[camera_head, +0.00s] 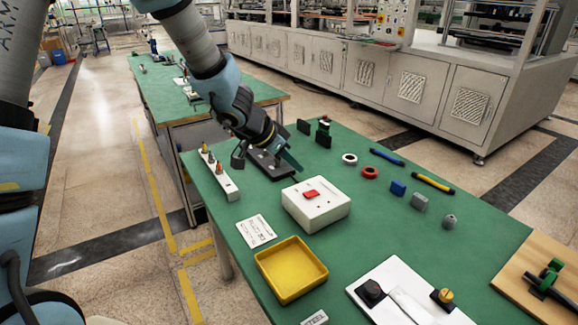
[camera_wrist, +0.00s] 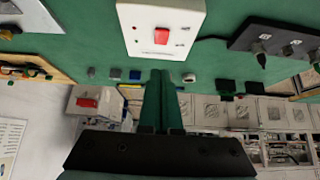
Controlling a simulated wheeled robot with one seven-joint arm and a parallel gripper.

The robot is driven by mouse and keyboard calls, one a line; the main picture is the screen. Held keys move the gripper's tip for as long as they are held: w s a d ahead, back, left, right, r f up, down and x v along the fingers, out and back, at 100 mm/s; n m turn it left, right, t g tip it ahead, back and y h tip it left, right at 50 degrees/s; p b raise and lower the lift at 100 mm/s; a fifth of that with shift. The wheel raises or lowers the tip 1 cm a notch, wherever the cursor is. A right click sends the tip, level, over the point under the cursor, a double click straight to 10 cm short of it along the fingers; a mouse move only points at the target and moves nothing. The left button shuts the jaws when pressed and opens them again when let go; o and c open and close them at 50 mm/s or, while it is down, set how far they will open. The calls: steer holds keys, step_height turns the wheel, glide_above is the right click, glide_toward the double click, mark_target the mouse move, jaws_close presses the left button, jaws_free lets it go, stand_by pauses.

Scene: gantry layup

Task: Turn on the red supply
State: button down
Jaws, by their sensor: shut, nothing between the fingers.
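A white box with a red rocker switch (camera_head: 312,193) on top stands on the green table (camera_head: 385,235). In the wrist view the red switch (camera_wrist: 161,36) shows on the white box (camera_wrist: 185,15) at the top centre, with small unreadable print on its face. Whether the switch is on or off cannot be told. My gripper (camera_head: 292,163) is above the table, behind and left of the white box, apart from it. In the wrist view my gripper (camera_wrist: 161,73) has its two green fingers close together, with nothing between them.
A white strip with coloured knobs (camera_head: 226,185) stands at left. A dark strip (camera_wrist: 243,36) shows in the wrist view. A printed card (camera_head: 256,231) and yellow tray (camera_head: 291,269) lie in front. Rings, blocks and pens lie at right.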

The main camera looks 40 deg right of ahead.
steer(key=b, duration=0.2)
glide_above(306, 195)
steer(key=f, duration=0.5)
steer(key=shift+a, duration=0.2)
steer(key=shift+w+a+f+b, duration=0.15)
steer(key=shift+f+b, duration=0.2)
steer(key=shift+f, duration=0.2)
steer(key=shift+s+a+f+b, duration=0.1)
steer(key=shift+f+b, duration=0.25)
steer(key=shift+f, duration=0.75)
steer(key=f+b, duration=0.1)
steer(key=b, duration=0.2)
steer(key=shift+a+f+h+b, duration=0.2)
steer(key=shift+h+b, duration=0.1)
steer(key=shift+r+p, duration=0.35)
steer(key=shift+r, duration=0.1)
steer(key=shift+r+p, duration=0.75)
steer(key=shift+p, duration=0.25)
